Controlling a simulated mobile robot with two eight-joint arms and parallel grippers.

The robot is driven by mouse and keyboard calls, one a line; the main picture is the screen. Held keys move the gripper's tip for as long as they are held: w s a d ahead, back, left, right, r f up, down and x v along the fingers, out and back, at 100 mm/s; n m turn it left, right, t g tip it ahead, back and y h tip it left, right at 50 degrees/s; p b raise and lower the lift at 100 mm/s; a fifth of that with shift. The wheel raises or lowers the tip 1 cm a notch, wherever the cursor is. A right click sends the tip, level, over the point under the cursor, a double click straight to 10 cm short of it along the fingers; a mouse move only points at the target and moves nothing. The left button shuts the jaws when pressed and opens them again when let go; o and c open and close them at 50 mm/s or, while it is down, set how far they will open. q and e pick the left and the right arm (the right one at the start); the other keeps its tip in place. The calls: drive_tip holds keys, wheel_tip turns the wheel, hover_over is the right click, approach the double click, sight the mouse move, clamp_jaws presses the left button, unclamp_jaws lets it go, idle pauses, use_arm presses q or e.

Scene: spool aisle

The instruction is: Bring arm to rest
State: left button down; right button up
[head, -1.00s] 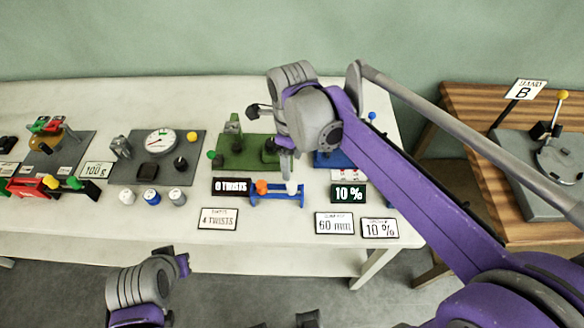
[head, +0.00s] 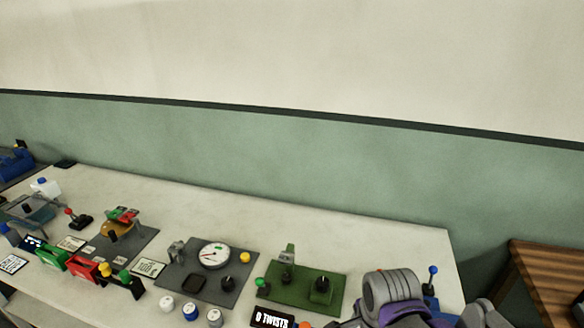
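My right arm shows at the bottom right in the head view, as a grey ribbed wrist with purple parts, in front of the table's right end. Its gripper fingers are not visible in this frame. My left arm and gripper are out of the picture. The white table (head: 350,248) carries several stations. A green plate (head: 300,288) with a black knob stands just left of my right wrist. A dark grey plate (head: 207,287) with a round dial (head: 215,254) is further left.
A black "0 TWISTS" sign (head: 272,318) sits at the bottom edge. White, blue and grey capped spools (head: 190,311) stand before the dial plate. A blue-knobbed lever (head: 433,271) is behind my wrist. A striped wooden table (head: 545,280) stands at the right. The table's back strip is clear.

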drive_tip(key=s+d+f+n+t, duration=0.3)
drive_tip(key=s+f+n, duration=0.3)
drive_tip(key=n, duration=0.9)
drive_tip(key=shift+s+d+f+n, duration=0.25)
drive_tip(key=shift+s+n, duration=0.05)
drive_tip(key=shift+s, duration=0.85)
